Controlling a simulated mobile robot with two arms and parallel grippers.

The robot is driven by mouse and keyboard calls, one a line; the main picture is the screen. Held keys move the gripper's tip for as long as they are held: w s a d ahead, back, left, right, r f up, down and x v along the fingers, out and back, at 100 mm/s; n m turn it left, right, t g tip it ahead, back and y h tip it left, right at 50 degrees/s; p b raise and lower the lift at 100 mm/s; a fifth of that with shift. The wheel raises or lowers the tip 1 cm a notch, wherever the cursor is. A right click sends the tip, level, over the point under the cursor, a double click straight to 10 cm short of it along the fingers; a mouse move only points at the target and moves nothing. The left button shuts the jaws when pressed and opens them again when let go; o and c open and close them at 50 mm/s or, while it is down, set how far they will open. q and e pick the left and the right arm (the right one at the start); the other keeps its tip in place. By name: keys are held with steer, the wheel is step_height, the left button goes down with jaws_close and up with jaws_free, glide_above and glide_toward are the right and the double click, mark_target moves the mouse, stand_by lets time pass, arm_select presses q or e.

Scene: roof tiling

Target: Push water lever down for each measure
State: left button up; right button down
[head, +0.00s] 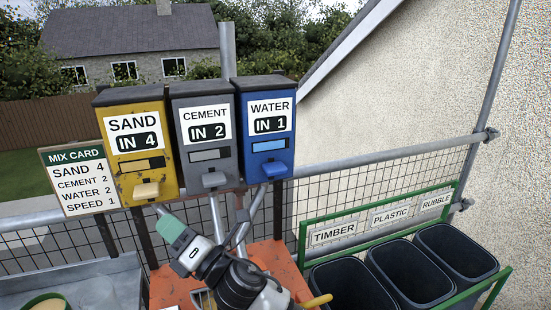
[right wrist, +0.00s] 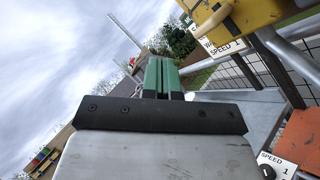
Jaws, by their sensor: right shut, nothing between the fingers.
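The blue water dispenser (head: 267,125) hangs at the right of a row of three and reads "WATER IN 1". Its blue lever (head: 274,169) sticks out at the lower front. My right gripper (head: 168,224) is shut and empty, below the yellow sand dispenser (head: 137,140) and left of the water lever, touching no lever that I can see. In the right wrist view its green fingers (right wrist: 162,75) lie together, with the sand dispenser (right wrist: 245,18) at upper right. The mix card (head: 80,180) reads sand 4, cement 2, water 2, speed 1. My left gripper is not in view.
The grey cement dispenser (head: 206,130) reads "IN 2"; the sand one reads "IN 4". An orange machine (head: 268,253) stands below them. Dark bins (head: 410,272) in a green frame stand at right. A mesh rail (head: 385,170) runs behind. A grey tray (head: 100,290) lies lower left.

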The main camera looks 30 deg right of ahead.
steer(key=w+a+r+n+g+y, duration=0.1)
steer(key=a+r+n+g+y, duration=0.45)
steer(key=n, duration=0.85)
steer(key=w+a+n+g+y, duration=0.1)
steer(key=n+g+y, duration=0.1)
steer(key=n+g, duration=0.9)
steer(key=w+d+r+n+h, duration=0.1)
steer(key=w+d+n+h, duration=0.4)
steer(key=d+n+h, duration=0.65)
steer(key=s+d+r+n+h, duration=0.1)
steer(key=d+r+h, duration=0.2)
steer(key=d, duration=0.8)
steer(key=s+d+r+n+h, duration=0.1)
steer(key=s+d+r+h, duration=0.1)
steer(key=d+r+h, duration=0.2)
steer(key=d+r, duration=0.3)
steer(key=d, duration=0.4)
steer(key=shift+r+h, duration=0.3)
steer(key=shift+r, duration=0.05)
steer(key=shift+f+g, duration=0.15)
steer(key=shift+g, duration=0.1)
